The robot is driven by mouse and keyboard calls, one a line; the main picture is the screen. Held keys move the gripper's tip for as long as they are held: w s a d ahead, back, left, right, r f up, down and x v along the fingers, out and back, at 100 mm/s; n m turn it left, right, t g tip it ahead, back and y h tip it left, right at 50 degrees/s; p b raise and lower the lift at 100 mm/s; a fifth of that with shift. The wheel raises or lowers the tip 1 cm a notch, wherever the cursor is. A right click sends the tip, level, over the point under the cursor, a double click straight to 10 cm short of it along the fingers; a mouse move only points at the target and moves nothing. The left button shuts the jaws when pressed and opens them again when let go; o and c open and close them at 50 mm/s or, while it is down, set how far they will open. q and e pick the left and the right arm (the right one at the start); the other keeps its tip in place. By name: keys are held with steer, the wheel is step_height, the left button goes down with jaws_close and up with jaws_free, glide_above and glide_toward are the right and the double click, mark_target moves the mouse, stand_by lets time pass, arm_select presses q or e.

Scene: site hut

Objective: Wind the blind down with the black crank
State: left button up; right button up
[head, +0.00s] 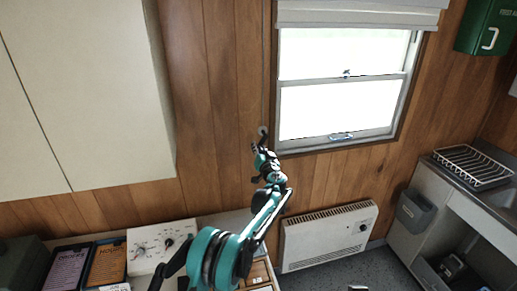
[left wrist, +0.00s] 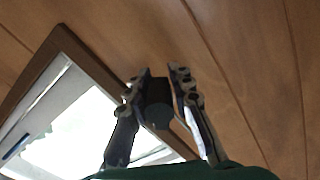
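The pale blind (head: 360,14) is rolled up at the top of the window, with most of the glass bare. The black crank (head: 263,137) is on the wood wall left of the window, below a thin rod and by a small pale disc. My left gripper (head: 260,149) reaches up to it and partly hides it. In the left wrist view the crank's dark knob (left wrist: 158,100) sits between the fingertips of my left gripper (left wrist: 160,78), which close in on both sides and appear to touch it. My right gripper is not in view.
A white heater (head: 328,237) is on the wall below the window. A pale cabinet (head: 85,90) hangs at left. A control box (head: 158,247) stands on the counter below it. A sink unit with a dish rack (head: 471,166) is at right.

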arm_select(q)
steer(key=shift+o, duration=1.2)
steer(key=shift+s+d, duration=0.15)
steer(key=shift+s, duration=0.25)
steer(key=v, duration=1.1)
